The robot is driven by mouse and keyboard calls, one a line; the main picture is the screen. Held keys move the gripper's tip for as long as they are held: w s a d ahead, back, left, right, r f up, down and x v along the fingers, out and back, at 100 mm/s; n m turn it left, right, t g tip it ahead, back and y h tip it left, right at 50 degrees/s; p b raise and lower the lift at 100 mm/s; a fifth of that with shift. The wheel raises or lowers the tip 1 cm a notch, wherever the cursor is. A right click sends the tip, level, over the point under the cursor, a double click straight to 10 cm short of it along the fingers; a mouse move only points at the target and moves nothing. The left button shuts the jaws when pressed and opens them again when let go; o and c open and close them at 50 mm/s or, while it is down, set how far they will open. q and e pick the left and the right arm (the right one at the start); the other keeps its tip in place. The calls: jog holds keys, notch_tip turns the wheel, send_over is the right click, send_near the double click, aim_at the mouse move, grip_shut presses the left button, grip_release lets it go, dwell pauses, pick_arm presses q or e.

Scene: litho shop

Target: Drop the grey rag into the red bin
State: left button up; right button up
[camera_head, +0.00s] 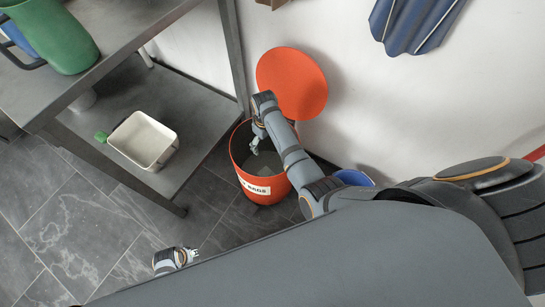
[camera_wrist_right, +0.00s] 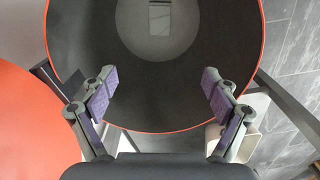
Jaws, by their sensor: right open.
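The red bin (camera_head: 275,189) stands on the floor against the wall, with a white label on its front. Its round red lid (camera_head: 300,85) is raised against the wall. My right gripper (camera_head: 254,148) is over the bin's mouth. In the right wrist view, its two fingers (camera_wrist_right: 159,82) are spread and empty, and the dark bin interior (camera_wrist_right: 90,60) opens beyond them. A lighter grey round area with a pale rectangle shows deep inside; I cannot tell whether it is the grey rag. My left gripper (camera_head: 188,255) is low over the floor, its opening unclear.
A metal table (camera_head: 110,18) at left carries a green jug (camera_head: 52,32). Its lower shelf (camera_head: 190,125) holds a white tray (camera_head: 142,141) and a small green item. A blue container (camera_head: 355,177) stands behind my right arm. A blue cloth (camera_head: 412,22) hangs on the wall.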

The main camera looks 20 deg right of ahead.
notch_tip(320, 180, up, 8)
jog(key=shift+f, duration=0.25)
dwell(0.6)
